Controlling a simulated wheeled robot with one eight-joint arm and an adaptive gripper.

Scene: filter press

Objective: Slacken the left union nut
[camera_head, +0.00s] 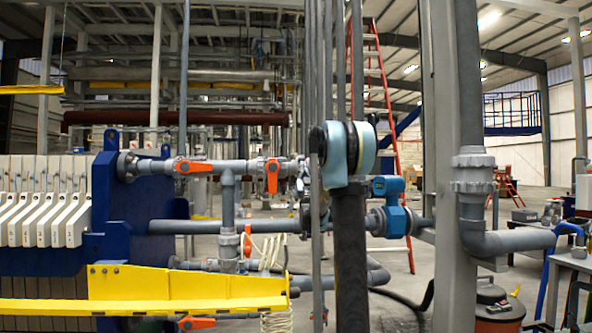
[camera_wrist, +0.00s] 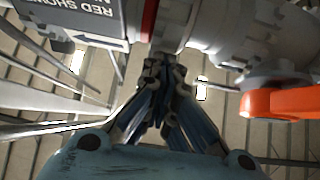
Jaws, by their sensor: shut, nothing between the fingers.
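In the wrist view, a grey ribbed union nut (camera_wrist: 208,40) sits on the grey pipe fitting, next to a valve with an orange handle (camera_wrist: 285,103). My gripper (camera_wrist: 163,62) is shut and empty, with its fingertips together close to the fitting, a little to the left of the nut. I cannot tell whether they touch it. In the head view, the upper pipe run carries two valves with orange handles, a left one (camera_head: 192,167) and a right one (camera_head: 272,177). My arm hides the gripper there. I cannot tell which nut the task calls the left one.
In the wrist view, a dark label (camera_wrist: 85,15) with upside-down lettering lies beside a red ring (camera_wrist: 148,20). In the head view, a blue instrument (camera_head: 392,205) sits right of my arm. A yellow beam (camera_head: 180,290) crosses below, and a grey column (camera_head: 455,130) stands at right.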

